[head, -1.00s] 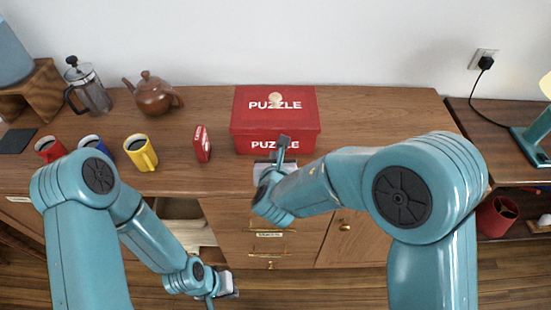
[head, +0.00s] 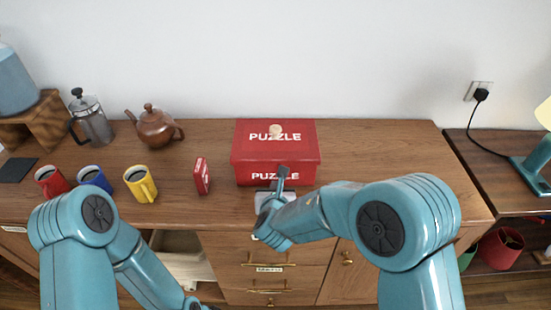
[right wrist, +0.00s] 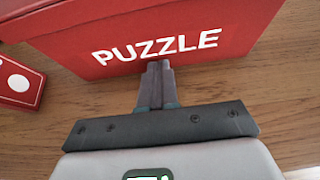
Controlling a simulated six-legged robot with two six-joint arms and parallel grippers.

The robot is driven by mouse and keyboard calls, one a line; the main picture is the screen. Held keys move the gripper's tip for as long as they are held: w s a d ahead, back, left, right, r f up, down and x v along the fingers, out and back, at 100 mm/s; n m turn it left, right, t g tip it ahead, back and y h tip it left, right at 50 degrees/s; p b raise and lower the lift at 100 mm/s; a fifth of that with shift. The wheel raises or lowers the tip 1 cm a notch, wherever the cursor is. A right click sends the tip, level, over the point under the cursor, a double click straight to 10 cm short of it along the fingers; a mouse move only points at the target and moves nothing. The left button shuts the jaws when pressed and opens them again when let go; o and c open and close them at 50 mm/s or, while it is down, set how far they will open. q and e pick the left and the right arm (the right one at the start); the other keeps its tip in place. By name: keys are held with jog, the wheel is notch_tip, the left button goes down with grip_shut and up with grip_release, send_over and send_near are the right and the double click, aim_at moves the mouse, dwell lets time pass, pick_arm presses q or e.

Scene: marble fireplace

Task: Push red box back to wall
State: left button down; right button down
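The red box (head: 250,160), marked PUZZLE on its lid and front, sits on the wooden cabinet top. It has a pale round knob on its lid, and its back edge appears at or very near the white wall. Its front also shows in the right wrist view (right wrist: 90,45). My right gripper (head: 282,172) is at the middle of the box's front. Its fingers (right wrist: 158,68) are together with nothing between them, and their tips appear to touch the front face or nearly so. My left gripper is below the head view.
Left of the box are a small red card box (head: 201,176), a yellow mug (head: 140,184), a blue mug (head: 93,178), a red mug (head: 50,181), a brown teapot (head: 155,127) and a French press (head: 92,122). The top right of the box is clear. A drawer (head: 180,245) stands open below.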

aim_at(275, 146)
jog(key=shift+w, duration=4.1)
jog(key=shift+w+p, duration=1.05)
jog(key=shift+w, duration=1.35)
jog(key=shift+s+f+b, duration=0.15)
jog(key=shift+s+b, duration=0.15)
jog(key=shift+b, duration=0.15)
jog(key=shift+s+b, duration=0.8)
jog(key=shift+s, duration=0.05)
jog(key=shift+s+b, duration=1)
jog(key=shift+s, duration=0.35)
jog(key=shift+r+p, duration=2.7)
jog(key=shift+r, duration=1.5)
